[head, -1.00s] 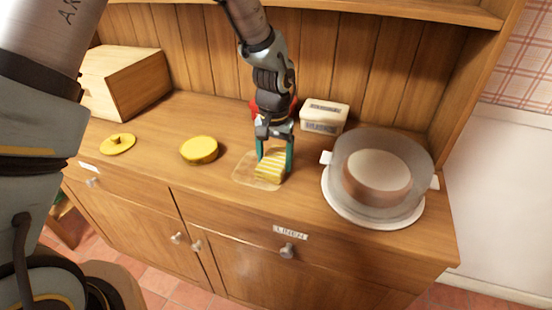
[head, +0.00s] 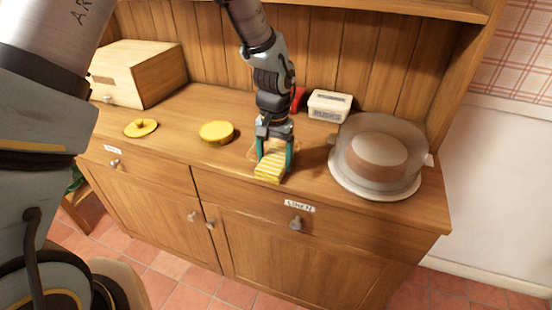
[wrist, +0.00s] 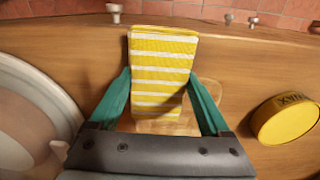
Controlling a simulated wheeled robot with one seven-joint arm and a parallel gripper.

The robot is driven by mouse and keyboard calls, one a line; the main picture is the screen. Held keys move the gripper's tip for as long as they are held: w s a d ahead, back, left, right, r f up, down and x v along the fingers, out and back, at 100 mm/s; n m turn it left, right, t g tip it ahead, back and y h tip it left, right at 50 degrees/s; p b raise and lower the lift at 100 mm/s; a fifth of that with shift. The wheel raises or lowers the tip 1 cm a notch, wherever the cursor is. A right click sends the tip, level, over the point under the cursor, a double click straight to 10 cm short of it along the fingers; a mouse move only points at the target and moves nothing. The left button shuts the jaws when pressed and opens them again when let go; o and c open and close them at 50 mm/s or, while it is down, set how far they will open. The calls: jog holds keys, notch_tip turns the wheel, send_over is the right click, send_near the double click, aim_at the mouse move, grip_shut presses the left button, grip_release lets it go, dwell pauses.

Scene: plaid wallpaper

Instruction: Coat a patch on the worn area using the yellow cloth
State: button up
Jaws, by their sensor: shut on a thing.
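The yellow-and-white striped cloth (head: 270,173) is folded into a block. It is at the counter's front edge, and it also shows in the wrist view (wrist: 162,70). My gripper (head: 274,160) points down, shut on the cloth, with a green finger on each side of it in the wrist view (wrist: 162,104). The worn area is a paler patch (wrist: 209,92) on the wooden counter. The cloth and gripper hide much of it, and the cloth reaches past it toward the front edge. I cannot tell whether the patch is coated.
An open-looking yellow round tin (head: 216,132) and a yellow knobbed lid (head: 141,128) stand to the left. A covered cake dish (head: 375,190) is close on the right. A white box (head: 329,105) and a red thing (head: 298,97) are behind. A wooden box (head: 150,75) is at back left.

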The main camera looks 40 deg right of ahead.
aim_at(274, 159)
notch_tip(274, 159, up, 2)
jog(key=shift+w+d+r+p, duration=0.15)
jog(key=shift+r+p, duration=0.05)
jog(key=shift+p, duration=0.1)
jog(key=shift+r+p, duration=2.05)
jog(key=shift+r, duration=0.75)
